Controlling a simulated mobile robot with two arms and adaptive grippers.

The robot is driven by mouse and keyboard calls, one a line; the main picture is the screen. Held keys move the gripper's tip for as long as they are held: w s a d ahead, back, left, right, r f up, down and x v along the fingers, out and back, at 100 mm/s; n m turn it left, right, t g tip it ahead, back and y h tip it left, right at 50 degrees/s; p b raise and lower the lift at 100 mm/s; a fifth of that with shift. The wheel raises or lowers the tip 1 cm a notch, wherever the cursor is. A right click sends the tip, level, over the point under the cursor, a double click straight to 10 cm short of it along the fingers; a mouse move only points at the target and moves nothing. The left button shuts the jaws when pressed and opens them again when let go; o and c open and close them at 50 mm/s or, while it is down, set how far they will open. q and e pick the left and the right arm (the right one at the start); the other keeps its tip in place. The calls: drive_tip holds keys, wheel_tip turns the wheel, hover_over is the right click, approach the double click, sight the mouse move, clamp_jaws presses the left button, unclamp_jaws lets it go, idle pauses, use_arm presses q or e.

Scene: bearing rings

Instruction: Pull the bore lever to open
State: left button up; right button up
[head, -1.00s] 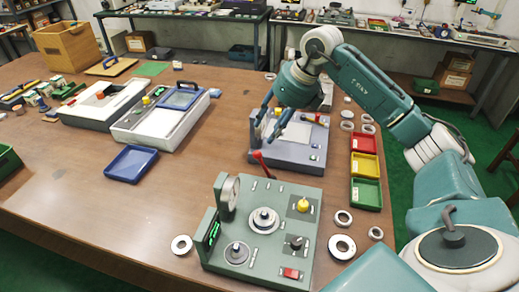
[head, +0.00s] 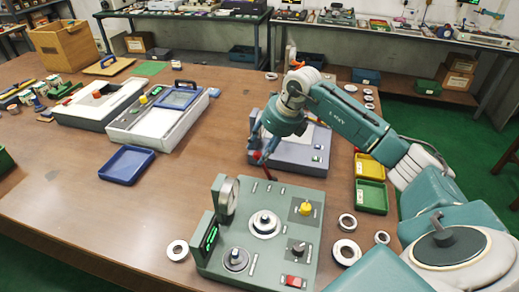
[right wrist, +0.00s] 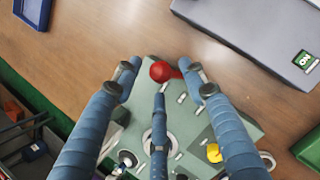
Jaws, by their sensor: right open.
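The bore lever is a red-knobbed lever (head: 267,173) at the back edge of the green gauge machine (head: 218,262). In the right wrist view its red knob (right wrist: 160,71) lies between the fingertips. My right gripper (head: 260,152) is above and around the knob, with its fingers pointing down. In the right wrist view the gripper (right wrist: 161,75) has its fingers spread, with gaps to the knob, so it is open. Its fingers partly hide the lever in the head view. My left gripper is not in view.
A grey-blue device (head: 305,158) stands close behind the lever. Yellow (head: 369,167) and green (head: 371,197) bins and loose bearing rings (head: 345,252) lie to the right. A blue tray (head: 127,166) lies left. The table between tray and machine is clear.

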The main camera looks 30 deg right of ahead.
drive_tip(key=shift+x, duration=1)
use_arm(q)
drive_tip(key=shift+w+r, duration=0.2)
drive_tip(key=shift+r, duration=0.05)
use_arm(e)
drive_tip(key=shift+c, duration=0.3)
